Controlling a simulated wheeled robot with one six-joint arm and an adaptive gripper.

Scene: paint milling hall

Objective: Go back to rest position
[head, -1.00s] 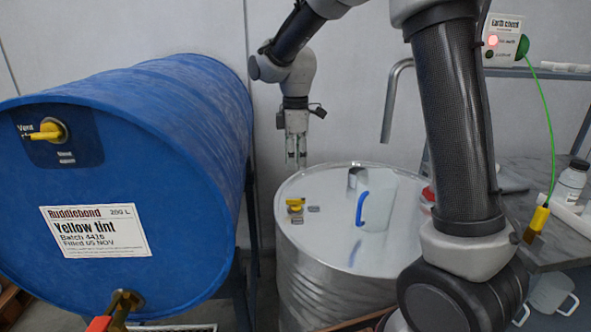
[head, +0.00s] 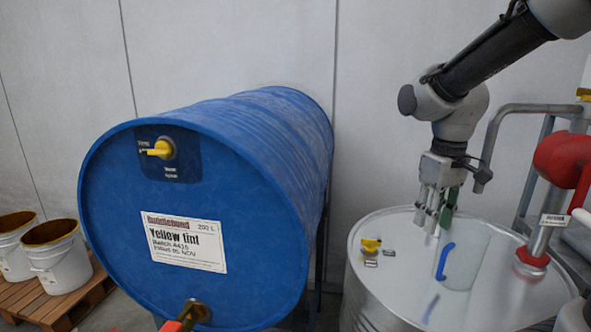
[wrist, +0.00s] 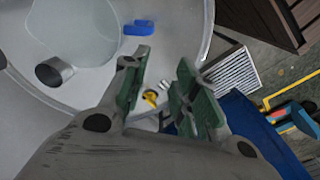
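My gripper (head: 435,222) hangs fingers-down over the back of the steel drum's top (head: 400,285) in the head view. Its green-padded fingers are apart, with nothing held between them, as the wrist view also shows (wrist: 162,80). A clear jug with a blue handle (head: 443,262) stands on the drum top, just in front of and to the right of the fingers in the head view. In the wrist view the blue handle (wrist: 138,27) shows beyond the fingertips. I cannot tell the exact gap between fingers and jug.
A large blue drum (head: 215,215) lies on its side at the left, with a yellow vent tap (head: 160,150). A small yellow fitting (head: 371,245) sits on the steel drum. A red-ended pipe (head: 560,160) and grey rail (head: 500,130) stand at the right. White buckets (head: 60,255) are far left.

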